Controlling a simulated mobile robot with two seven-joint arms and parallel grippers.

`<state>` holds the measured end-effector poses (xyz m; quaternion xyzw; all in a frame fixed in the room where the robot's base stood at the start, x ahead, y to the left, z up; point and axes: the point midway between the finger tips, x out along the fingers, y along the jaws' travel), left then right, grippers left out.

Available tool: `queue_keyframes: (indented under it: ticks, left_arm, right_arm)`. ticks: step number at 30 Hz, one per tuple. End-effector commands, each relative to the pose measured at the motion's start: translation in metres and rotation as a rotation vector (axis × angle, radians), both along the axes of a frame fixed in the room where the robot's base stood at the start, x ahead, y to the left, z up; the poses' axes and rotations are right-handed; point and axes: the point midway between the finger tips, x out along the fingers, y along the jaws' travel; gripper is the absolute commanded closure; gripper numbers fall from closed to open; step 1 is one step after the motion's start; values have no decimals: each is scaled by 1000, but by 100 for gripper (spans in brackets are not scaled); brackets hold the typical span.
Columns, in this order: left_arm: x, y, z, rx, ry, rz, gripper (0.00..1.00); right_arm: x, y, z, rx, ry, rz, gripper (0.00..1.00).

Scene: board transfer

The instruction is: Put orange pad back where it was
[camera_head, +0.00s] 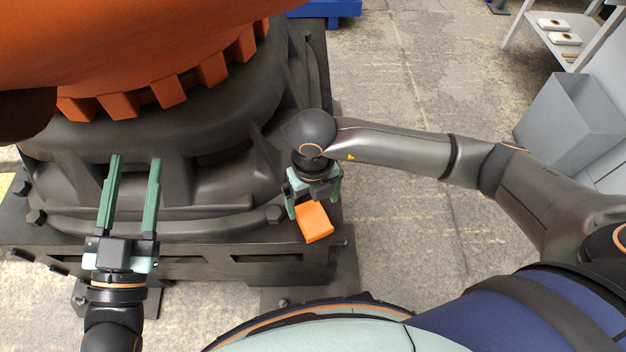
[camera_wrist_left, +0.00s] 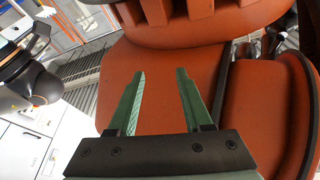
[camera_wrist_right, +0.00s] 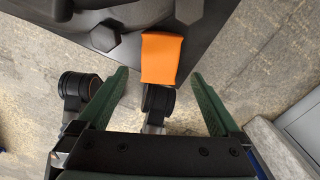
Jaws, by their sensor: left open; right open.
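The orange pad (camera_head: 314,222) lies on the front right corner of the dark machine base (camera_head: 262,246). In the right wrist view the pad (camera_wrist_right: 161,58) sits beyond the fingertips, roughly midway between the finger lines, near a dark hex bolt. My right gripper (camera_head: 316,206) is just above and behind the pad, pointing down. Its fingers are open; whether they reach around the pad is hard to tell in the head view. My left gripper (camera_head: 137,160) is open and empty over the left part of the base. The left wrist view shows its fingers (camera_wrist_left: 160,72) apart with nothing between them.
A large orange robot body (camera_head: 150,40) rises from the dark base at the back left. A grey bin (camera_head: 566,118) and a white shelf (camera_head: 560,38) stand at the right. A blue object (camera_head: 328,8) is at the back. Open concrete floor lies between.

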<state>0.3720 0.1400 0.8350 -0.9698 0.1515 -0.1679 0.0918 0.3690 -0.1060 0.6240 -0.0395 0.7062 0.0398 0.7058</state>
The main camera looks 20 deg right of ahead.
Motion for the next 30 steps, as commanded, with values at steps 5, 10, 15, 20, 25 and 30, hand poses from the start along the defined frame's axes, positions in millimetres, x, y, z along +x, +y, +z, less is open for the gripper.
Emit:
queue_keyframes:
  ticks: [5,10,15,20,25,30]
  left_arm:
    - [7,3,-40,-1,178,25,50]
    - [7,5,-70,-1,299,41,50]
    - [6,5,-86,-1,358,47,50]
    - [6,6,-89,0,371,49,50]
    - [6,6,-89,0,370,49,50]
    - [5,6,-85,0,391,51,50]
  right_arm:
    - [1,0,32,1,-4,1,0]
    - [1,0,51,0,-2,0,0]
    - [0,0,60,1,-1,1,0]
    - [0,0,61,0,0,0,0]
    - [0,0,61,0,0,0,0]
    - [-18,23,65,111,70,35,0]
